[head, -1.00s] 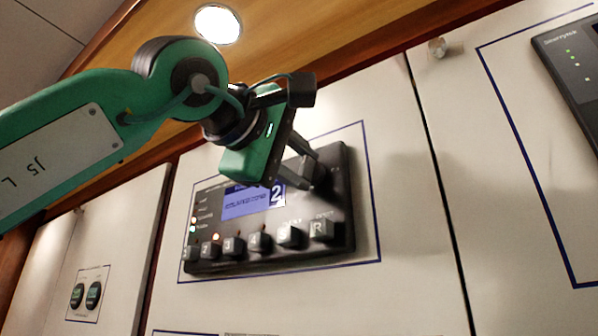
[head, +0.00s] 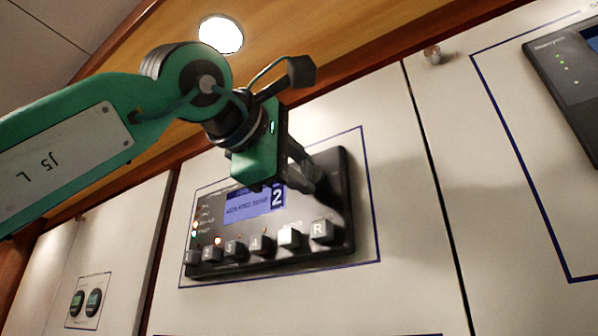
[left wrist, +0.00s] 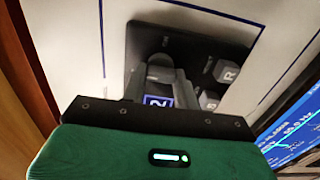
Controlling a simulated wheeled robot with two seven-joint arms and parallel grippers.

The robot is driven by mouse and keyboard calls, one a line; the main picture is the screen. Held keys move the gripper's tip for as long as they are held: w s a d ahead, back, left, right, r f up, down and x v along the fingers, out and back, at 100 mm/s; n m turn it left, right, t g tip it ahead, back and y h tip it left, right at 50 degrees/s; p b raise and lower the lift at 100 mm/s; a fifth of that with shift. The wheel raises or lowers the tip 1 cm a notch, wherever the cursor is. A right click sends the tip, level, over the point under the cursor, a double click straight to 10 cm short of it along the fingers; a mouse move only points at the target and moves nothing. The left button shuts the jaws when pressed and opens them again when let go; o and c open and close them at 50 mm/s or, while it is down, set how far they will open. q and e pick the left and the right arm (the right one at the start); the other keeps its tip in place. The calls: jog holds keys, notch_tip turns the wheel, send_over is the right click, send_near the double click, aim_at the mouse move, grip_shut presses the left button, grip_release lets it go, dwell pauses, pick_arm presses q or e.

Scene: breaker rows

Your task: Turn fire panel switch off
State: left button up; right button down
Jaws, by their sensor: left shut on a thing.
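The fire panel (head: 340,215) is a dark box on the white cabinet wall, with a lit blue display (head: 250,204) and a row of grey keys below it. Its switch, a grey knob (left wrist: 160,68), shows between the fingers in the left wrist view, near the panel's upper right corner. My left gripper (head: 307,178) is shut on this switch; it also shows in the left wrist view (left wrist: 160,80). The fingers mostly hide the switch in the head view, so its exact setting cannot be read. My right gripper is not in view.
A second dark panel (head: 570,75) is at the upper right. Two small round gauges (head: 86,303) are at the lower left. A small cabinet knob (head: 432,54) sits right of the door seam. The wall around the fire panel is free.

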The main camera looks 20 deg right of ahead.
pick_arm(q)
jog(key=o, duration=1)
jog(key=shift+c, duration=0.2)
jog(key=shift+a, duration=0.15)
jog(key=shift+s+a+f, duration=0.1)
jog(key=shift+s+a, duration=0.15)
jog(key=b+v, duration=0.4)
jog(key=v, duration=0.9)
jog(key=shift+w+d, duration=0.1)
jog(key=shift+w, duration=0.05)
